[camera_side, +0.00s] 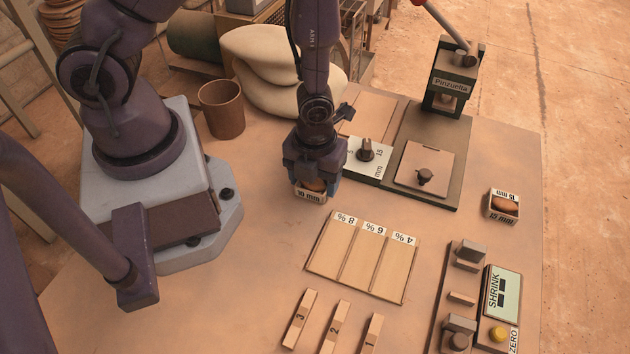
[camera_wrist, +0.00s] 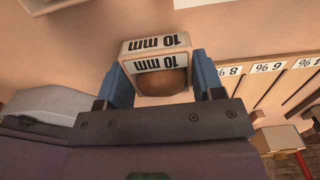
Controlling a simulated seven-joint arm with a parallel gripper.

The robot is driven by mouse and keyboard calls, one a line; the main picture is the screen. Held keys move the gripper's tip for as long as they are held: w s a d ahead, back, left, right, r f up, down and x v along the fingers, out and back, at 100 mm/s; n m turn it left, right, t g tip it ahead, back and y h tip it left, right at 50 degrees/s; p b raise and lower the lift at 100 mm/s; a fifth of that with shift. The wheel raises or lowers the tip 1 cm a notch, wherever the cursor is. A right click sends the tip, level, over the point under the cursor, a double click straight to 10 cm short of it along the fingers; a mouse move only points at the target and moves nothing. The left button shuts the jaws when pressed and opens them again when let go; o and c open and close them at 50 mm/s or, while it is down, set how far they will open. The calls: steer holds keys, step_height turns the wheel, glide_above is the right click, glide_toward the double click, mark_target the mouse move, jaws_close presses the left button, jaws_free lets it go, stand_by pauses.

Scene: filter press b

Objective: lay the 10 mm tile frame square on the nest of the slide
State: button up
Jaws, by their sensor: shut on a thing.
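My gripper (camera_side: 314,180) is shut on the 10 mm tile frame (camera_side: 311,196), holding it over the bench left of the press. In the wrist view the frame (camera_wrist: 155,47) is a pale box marked 10 mm, between the blue fingers of my gripper (camera_wrist: 164,85). A brown rounded lump (camera_wrist: 162,82) shows inside it. The press (camera_side: 455,80), labelled Pinzuetta, stands at the back of a dark base (camera_side: 433,130). A tan square plate with a dark knob (camera_side: 424,160) lies on that base. I cannot tell which part is the slide's nest.
A dial plate marked in mm (camera_side: 362,158) sits beside the base. A 15 mm frame (camera_side: 503,207) stands at right. A percent-marked board (camera_side: 362,262), numbered bars (camera_side: 335,325) and a SHRINK gauge (camera_side: 501,297) lie in front. A brown cup (camera_side: 222,108) stands behind left.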

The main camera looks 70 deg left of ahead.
mark_target(428, 162)
step_height(428, 162, up, 8)
steer(key=shift+f, duration=0.1)
steer(key=shift+w+r, duration=0.2)
steer(key=w+n, duration=0.3)
steer(key=w, duration=0.1)
steer(key=w+d+n, duration=0.1)
steer(key=w+n, duration=0.2)
steer(key=w, duration=0.1)
steer(key=w+n, duration=0.2)
steer(key=w, duration=0.2)
steer(key=shift+w+d+f+n, duration=0.1)
steer(key=shift+d+f+n, duration=0.3)
steer(key=w+n, duration=0.6)
steer(key=w+d+n, duration=0.1)
steer(key=w+n, duration=0.2)
steer(key=shift+w+f, duration=0.5)
steer(key=shift+f, duration=2.65)
steer(key=shift+f, duration=0.25)
